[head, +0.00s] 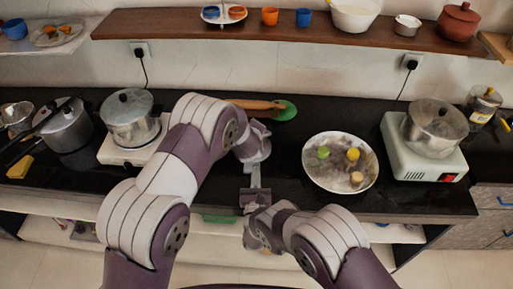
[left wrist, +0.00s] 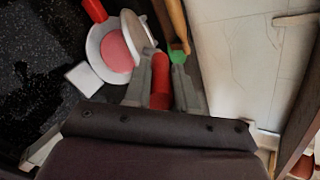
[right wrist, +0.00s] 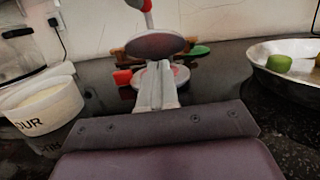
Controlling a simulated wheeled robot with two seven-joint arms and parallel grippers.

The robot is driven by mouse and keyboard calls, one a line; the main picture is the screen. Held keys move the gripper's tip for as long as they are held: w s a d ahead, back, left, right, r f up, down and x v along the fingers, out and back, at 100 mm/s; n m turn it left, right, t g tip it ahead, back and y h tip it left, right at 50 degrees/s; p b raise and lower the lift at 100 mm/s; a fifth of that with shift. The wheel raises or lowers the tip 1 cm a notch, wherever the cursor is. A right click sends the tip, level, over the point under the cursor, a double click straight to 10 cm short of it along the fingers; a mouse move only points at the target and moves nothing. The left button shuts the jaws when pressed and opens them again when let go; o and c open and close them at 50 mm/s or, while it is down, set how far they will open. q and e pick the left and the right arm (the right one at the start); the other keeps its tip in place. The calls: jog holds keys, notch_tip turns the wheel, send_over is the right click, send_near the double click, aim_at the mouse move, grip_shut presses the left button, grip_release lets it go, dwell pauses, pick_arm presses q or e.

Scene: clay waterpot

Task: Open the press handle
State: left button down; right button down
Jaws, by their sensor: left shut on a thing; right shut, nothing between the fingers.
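The press is mostly hidden behind my arms in the head view. In the right wrist view its round grey lid (right wrist: 155,45) stands apart from the red-topped base (right wrist: 181,73). A red-ended rod (right wrist: 145,5) rises above the lid. In the left wrist view the red pad of the base (left wrist: 115,50) shows, with the lid (left wrist: 134,28) seen beside it. My left gripper (left wrist: 161,75) is shut on a red handle grip (left wrist: 160,92). My right gripper (right wrist: 158,82) is shut and empty in front of the press; it also shows in the head view (head: 255,178).
A wooden utensil with a green end (head: 284,110) lies behind the press. A plate with several fruits (head: 340,188) is to the right. Pots on cookers (head: 130,115) stand at left and right. A white flour container (right wrist: 40,110) is left of my right gripper.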

jog(key=w, duration=0.3)
jog(key=w+r, duration=0.1)
jog(key=w, duration=0.5)
jog(key=shift+w+a+r, duration=0.25)
jog(key=shift+w+r, duration=0.1)
jog(key=shift+w, duration=0.05)
